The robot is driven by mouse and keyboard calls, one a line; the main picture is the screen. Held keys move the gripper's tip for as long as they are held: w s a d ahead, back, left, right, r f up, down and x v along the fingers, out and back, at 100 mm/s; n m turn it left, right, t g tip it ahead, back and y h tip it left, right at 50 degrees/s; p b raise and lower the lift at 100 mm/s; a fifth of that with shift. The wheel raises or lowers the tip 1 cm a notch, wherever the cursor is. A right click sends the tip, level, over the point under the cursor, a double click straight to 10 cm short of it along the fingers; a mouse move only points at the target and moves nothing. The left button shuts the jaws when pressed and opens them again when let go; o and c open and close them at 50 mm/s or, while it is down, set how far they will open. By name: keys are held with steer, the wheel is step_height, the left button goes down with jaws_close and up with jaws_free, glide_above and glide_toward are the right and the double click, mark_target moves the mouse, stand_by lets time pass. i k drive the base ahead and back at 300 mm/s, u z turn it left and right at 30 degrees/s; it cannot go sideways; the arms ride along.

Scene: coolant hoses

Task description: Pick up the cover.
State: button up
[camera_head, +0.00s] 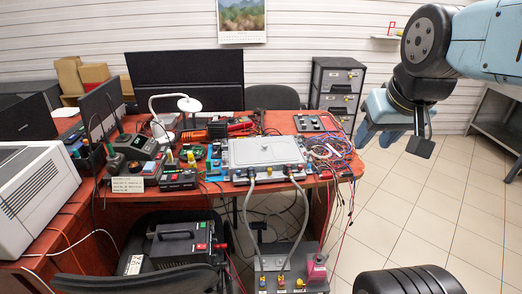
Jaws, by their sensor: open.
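A flat grey cover (265,150) appears to lie on top of a low grey box (268,171) at the front right part of the red table. It looks level, and a small handle or latch shows near its middle. My gripper (377,134) hangs from my arm at the upper right, over the floor to the right of the table. It is open, with nothing seen between its fingers, and it is well apart from the cover. Two grey hoses (247,215) run from the front of the box down to a grey unit (288,275) below.
The red table (285,118) is crowded with tools and devices left of the box. Tangled coloured wires (330,147) lie just right of it and hang over the edge. A white lamp (188,104) stands behind at left. A drawer cabinet (336,85) stands behind.

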mark_target(283, 150)
steer(key=z, duration=0.85)
steer(key=i, duration=0.1)
steer(key=u, duration=2.7)
steer(key=k, duration=0.9)
steer(key=z, duration=1.1)
steer(key=i, duration=1)
steer(key=z, duration=0.05)
